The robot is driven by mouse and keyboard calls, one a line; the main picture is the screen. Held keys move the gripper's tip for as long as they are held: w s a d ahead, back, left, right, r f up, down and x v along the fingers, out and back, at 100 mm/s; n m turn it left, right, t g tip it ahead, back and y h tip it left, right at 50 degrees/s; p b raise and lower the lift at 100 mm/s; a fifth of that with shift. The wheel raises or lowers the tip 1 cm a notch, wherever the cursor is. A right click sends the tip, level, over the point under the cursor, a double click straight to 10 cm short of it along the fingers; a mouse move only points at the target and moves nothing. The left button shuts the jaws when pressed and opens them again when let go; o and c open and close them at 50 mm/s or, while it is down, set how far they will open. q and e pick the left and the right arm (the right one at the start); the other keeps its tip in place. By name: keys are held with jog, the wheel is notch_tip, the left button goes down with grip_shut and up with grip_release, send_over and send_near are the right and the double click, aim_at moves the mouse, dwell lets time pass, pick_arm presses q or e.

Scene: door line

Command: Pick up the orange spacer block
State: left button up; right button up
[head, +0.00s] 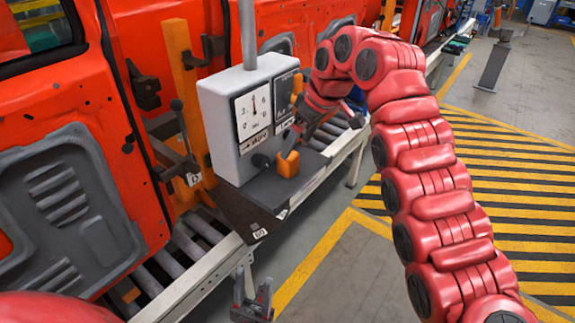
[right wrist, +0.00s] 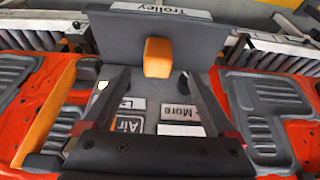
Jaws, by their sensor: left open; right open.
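The orange spacer block (head: 288,164) stands on the dark shelf (head: 253,188) in front of a grey control box. In the right wrist view the block (right wrist: 158,58) shows ahead, near the middle between my fingertips. My right gripper (head: 292,143) is open and empty close above the block in the head view. Its two fingers (right wrist: 155,74) show in the right wrist view, one on each side, with gaps to the block. I cannot tell whether the tips reach past it. My left gripper (head: 254,303) is open and empty, low at the bottom of the head view.
The grey control box (head: 225,135) with a dial stands right behind the shelf. Orange-red vehicle doors (head: 150,55) line the left and back. A roller conveyor (head: 190,285) runs below. Floor with yellow and black stripes (head: 520,215) is clear at the right.

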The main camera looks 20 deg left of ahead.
aim_at(291, 155)
jog(key=p+x, duration=0.1)
jog(key=x, duration=0.2)
jog(key=shift+f, duration=0.2)
jog(key=p+x, duration=0.4)
jog(key=shift+w+a+f+p, duration=0.1)
jog(key=shift+a+f+p, duration=0.05)
jog(key=shift+p, duration=0.25)
jog(key=shift+w+a+f, duration=0.15)
jog(key=shift+a+f, duration=0.05)
jog(key=shift+f, duration=0.25)
grip_shut()
